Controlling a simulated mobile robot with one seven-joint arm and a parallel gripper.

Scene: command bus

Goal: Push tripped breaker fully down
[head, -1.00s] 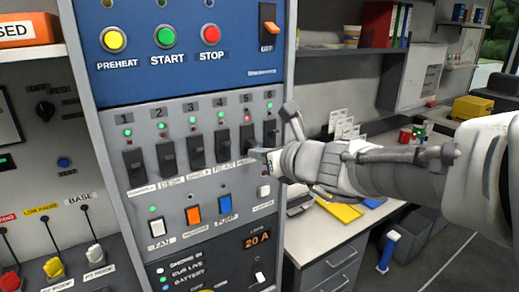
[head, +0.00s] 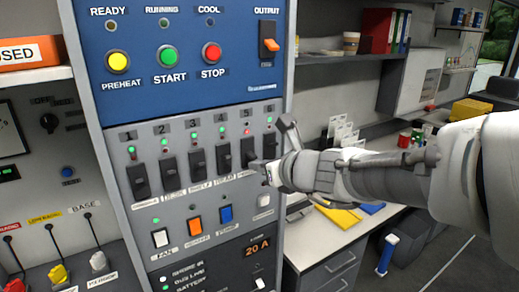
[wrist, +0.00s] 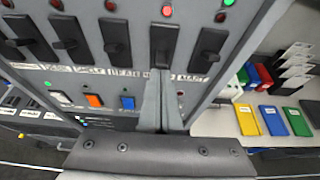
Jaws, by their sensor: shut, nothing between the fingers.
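The breaker panel (head: 150,118) has a row of numbered black breakers. Breaker 5 (head: 248,153) has a bright red light above it; the same breaker (wrist: 163,42) shows in the wrist view under a red light. The other breakers show green lights in the head view. My gripper (head: 257,165) is shut and empty, just in front of the lower part of breaker 5. The fingers hide part of the label strip below.
Breaker 6 (head: 270,143) is close on the right, breaker 4 (head: 223,158) on the left. White, orange and blue rocker switches (head: 195,227) sit below. A desk (head: 325,237) with yellow and blue folders stands right of the panel. Open floor is at lower right.

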